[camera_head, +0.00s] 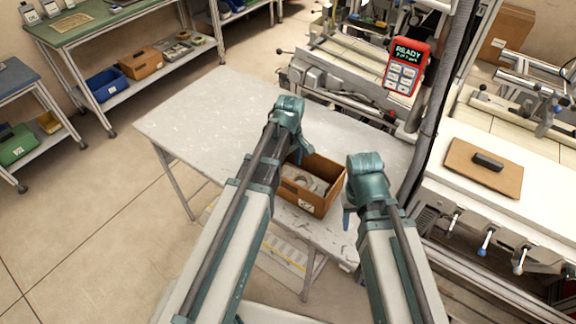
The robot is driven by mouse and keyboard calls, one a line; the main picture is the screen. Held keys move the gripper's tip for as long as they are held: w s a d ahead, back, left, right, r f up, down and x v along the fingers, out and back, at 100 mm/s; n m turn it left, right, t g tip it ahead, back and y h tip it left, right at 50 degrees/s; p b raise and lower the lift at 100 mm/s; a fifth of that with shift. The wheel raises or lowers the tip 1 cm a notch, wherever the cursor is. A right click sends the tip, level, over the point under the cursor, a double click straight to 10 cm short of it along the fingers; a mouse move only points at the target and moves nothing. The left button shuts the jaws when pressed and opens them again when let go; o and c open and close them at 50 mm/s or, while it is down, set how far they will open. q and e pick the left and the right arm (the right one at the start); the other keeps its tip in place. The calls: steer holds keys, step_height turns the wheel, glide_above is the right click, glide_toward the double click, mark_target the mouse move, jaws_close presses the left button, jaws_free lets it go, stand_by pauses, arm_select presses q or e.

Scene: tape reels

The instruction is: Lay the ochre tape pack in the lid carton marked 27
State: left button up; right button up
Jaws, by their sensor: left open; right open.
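A brown open carton (318,207) stands on the grey table, between my two arms. Greyish ring-shaped things (303,181) lie inside it. A small white label on its front wall is too small to read, so I cannot tell whether it is marked 27. I cannot make out an ochre tape pack; the arms hide part of the table and carton. My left gripper (303,152) is open, behind and left of the carton, with its fingers mostly hidden. My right gripper (347,216) is open beside the carton's right side, pointing down.
The grey table (200,112) is bare at its left and back. A machine with a red handheld display (405,66) stands behind and to the right. Benches with a blue bin (106,84) and a brown box (140,62) are at back left.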

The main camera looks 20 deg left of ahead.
arm_select(q)
step_height(320, 180, up, 13)
steer(key=p, duration=1.3)
steer(key=s+d+m+y, duration=0.1)
steer(key=s+d+m, duration=0.9)
steer(key=s+m, duration=0.4)
steer(key=shift+s+d+m, duration=0.15)
steer(key=shift+d+m, duration=0.1)
steer(key=shift+m, duration=0.65)
